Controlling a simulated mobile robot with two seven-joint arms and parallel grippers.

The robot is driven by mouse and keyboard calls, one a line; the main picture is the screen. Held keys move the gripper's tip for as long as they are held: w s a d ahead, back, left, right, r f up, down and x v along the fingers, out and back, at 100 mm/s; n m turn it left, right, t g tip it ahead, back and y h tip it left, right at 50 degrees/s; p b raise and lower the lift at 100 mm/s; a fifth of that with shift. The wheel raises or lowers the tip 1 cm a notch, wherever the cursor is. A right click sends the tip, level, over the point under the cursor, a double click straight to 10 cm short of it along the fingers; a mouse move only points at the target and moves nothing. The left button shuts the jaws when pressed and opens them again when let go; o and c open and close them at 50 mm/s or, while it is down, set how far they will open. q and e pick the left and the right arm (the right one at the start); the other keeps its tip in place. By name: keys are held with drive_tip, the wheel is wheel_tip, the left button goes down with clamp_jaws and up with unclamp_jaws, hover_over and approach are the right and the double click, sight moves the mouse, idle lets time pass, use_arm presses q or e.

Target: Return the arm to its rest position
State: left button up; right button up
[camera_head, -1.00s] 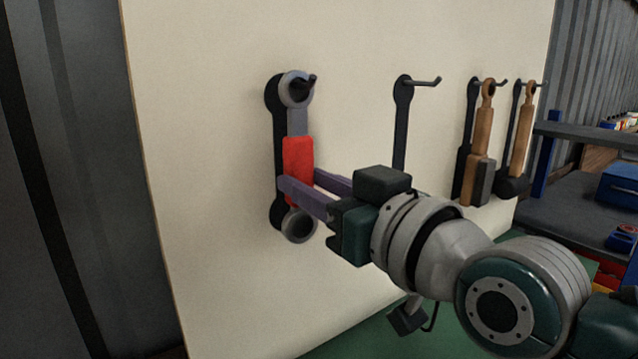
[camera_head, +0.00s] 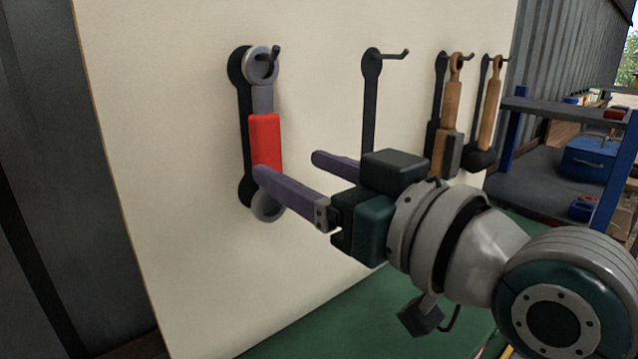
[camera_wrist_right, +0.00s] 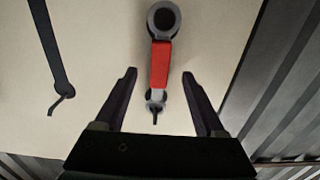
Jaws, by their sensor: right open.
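My right gripper (camera_head: 287,170) is open and empty, its two purple fingers spread apart in front of the pale board. A grey wrench with a red grip (camera_head: 264,141) hangs by its upper ring from a hook on the board. The left finger overlaps the wrench's lower part in the head view. In the right wrist view the wrench (camera_wrist_right: 160,65) appears beyond the open fingertips (camera_wrist_right: 160,76), apart from both fingers. My left gripper is not in view.
The pale board (camera_head: 185,200) also carries an empty hook (camera_head: 392,54) with a dark tool outline, and two wooden-handled tools (camera_head: 450,105) (camera_head: 490,105) on hooks. A shelf with a blue box (camera_head: 590,158) stands at the right. A green surface (camera_head: 350,315) lies below.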

drive_tip(key=s+d+f+m+g+h, duration=0.25)
drive_tip(key=s+d+f, duration=0.35)
drive_tip(key=s, duration=0.3)
drive_tip(key=s+d+f+m+g+h, duration=0.1)
drive_tip(key=s+d+f+g+h, duration=0.35)
drive_tip(key=s, duration=0.35)
drive_tip(key=s+d+f+m+g+h, duration=0.2)
drive_tip(key=s+d+f+g+h, duration=0.1)
drive_tip(key=s+d+f, duration=0.5)
wheel_tip(320, 180, up, 31)
drive_tip(key=s+a+g+p, duration=0.1)
drive_tip(key=p, duration=2.8)
drive_tip(key=shift+s, duration=0.3)
